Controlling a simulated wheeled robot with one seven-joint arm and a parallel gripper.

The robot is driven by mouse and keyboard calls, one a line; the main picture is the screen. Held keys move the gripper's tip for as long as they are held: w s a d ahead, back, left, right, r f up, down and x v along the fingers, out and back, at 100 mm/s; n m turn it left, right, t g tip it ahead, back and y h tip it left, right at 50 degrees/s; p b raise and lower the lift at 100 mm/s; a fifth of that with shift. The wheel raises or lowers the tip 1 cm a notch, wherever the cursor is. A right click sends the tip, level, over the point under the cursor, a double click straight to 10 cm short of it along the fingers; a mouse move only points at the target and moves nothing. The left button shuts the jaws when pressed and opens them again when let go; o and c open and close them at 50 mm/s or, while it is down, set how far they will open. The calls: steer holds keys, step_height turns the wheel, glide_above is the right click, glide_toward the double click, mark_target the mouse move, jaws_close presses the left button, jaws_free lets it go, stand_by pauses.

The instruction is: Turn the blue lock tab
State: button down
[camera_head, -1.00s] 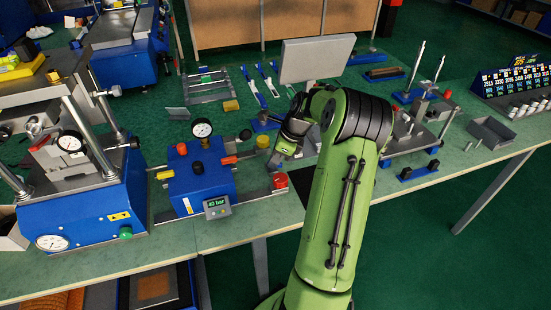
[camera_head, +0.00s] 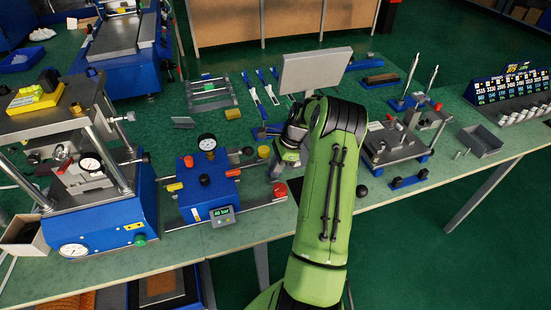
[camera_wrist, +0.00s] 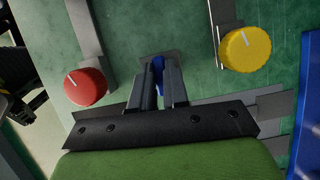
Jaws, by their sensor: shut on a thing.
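The blue lock tab (camera_wrist: 158,63) shows in the wrist view as a narrow blue piece between my two dark fingers. My gripper (camera_wrist: 159,80) is shut on it. A small dark grey plate lies at the tab's far end. The fingers hide most of the tab, so its angle is hard to tell. In the head view my gripper (camera_head: 278,168) is low over the bench, right of the blue pressure unit (camera_head: 205,188), and the tab is hidden there.
A red knob (camera_wrist: 85,87) is left of the fingers and a yellow knob (camera_wrist: 245,50) is right of them, both close. In the head view an upright grey panel (camera_head: 316,70) stands behind my gripper. A post fixture (camera_head: 395,145) stands to the right.

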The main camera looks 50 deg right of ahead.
steer(key=n+p, duration=0.1)
steer(key=n+g+p, duration=0.1)
steer(key=n, duration=0.1)
steer(key=shift+w+d+r+n+y, duration=0.1)
steer(key=shift+w+n+y, duration=0.1)
steer(key=shift+n+y, duration=0.1)
steer(key=shift+w+n+g+p, duration=0.15)
steer(key=shift+n+g+p, duration=0.55)
steer(key=shift+n, duration=0.8)
steer(key=c, duration=1.1)
jaws_free()
steer(key=p+v, duration=0.3)
steer(key=v, duration=0.4)
steer(key=p+v, duration=0.4)
steer(key=v, duration=0.4)
steer(key=shift+w+d+r, duration=0.2)
steer(key=shift+w+r, duration=0.05)
steer(key=shift+r, duration=0.05)
